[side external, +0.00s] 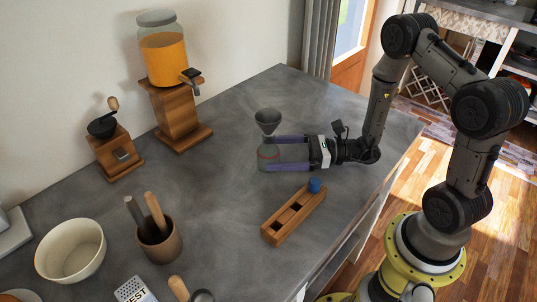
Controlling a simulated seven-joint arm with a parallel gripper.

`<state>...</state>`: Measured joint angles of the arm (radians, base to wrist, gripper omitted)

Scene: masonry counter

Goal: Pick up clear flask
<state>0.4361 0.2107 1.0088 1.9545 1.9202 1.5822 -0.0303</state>
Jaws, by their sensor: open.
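A clear conical flask (266,156) with a reddish line around it stands upright on the dark counter. A grey funnel (267,120) sits at its top. My gripper (272,153) reaches in low from the right, roughly level. Its two purple fingers lie open on the near and far sides of the flask, with the flask between their tips. I cannot tell whether either finger touches the glass. The far finger crosses in front of or beside the flask's neck and partly hides it.
A wooden block with square holes (285,222) and a blue-topped item (314,185) lies just in front of my gripper. A juice dispenser (164,60), a grinder (113,150), a mortar (158,246) and a cream bowl (70,250) stand leftward. The counter behind the flask is clear.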

